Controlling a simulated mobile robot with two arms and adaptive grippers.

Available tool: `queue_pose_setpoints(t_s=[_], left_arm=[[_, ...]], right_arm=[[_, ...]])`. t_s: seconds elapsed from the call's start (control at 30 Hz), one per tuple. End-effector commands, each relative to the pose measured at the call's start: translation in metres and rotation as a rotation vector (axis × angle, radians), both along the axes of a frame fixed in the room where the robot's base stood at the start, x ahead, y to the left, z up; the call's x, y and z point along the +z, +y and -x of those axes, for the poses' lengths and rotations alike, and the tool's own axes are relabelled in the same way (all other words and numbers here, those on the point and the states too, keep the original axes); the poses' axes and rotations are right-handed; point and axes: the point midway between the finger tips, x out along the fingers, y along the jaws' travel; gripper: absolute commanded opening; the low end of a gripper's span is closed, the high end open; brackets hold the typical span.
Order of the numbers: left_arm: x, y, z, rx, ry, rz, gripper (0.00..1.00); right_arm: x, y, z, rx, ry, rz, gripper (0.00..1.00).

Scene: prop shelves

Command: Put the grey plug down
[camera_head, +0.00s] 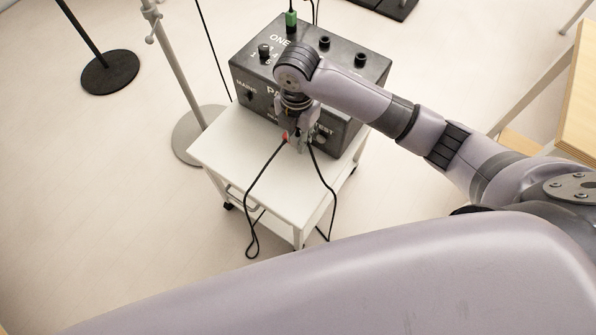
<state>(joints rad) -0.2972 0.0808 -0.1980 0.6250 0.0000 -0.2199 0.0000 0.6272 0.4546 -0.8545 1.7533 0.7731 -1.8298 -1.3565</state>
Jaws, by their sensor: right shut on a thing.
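My right gripper (301,132) is in front of the dark box, over the back part of the small white table (240,165). It is shut on the grey plug (303,147), which shows only as a small grey piece below the fingers. A black cable runs from there down past the table's front edge. A red plug (286,136) with its own black cable is just left of the fingers. I cannot tell whether either plug touches the tabletop. My left gripper is not in view.
The dark box (262,82) with white lettering, knobs and sockets stands on the back of the table. A green plug (291,19) is on its top. Stands with round bases (110,73) are at the left. The table's front left is clear.

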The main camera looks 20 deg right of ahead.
Motion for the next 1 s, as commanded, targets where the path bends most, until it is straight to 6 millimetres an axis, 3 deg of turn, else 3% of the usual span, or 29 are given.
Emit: queue_pose_setpoints(t_s=[0.03, 0.2, 0.4, 0.63, 0.83, 1.0], left_arm=[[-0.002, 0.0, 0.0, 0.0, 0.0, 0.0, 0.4], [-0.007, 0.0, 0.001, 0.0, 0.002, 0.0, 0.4], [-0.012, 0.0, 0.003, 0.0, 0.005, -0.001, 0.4], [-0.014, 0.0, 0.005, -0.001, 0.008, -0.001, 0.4], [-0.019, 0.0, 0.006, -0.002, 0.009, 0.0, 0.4], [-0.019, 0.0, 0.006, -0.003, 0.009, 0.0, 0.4]], right_arm=[[-0.017, 0.0, 0.002, -0.001, 0.007, 0.001, 0.0], [-0.063, 0.0, 0.002, -0.003, 0.006, 0.001, 0.0], [-0.108, 0.0, 0.001, -0.002, 0.004, 0.0, 0.0], [-0.129, 0.0, 0.0, -0.002, 0.0, 0.0, 0.0], [-0.159, 0.0, 0.001, -0.003, 0.002, 0.0, 0.0], [-0.167, 0.0, 0.0, -0.002, -0.001, 0.001, 0.0]])
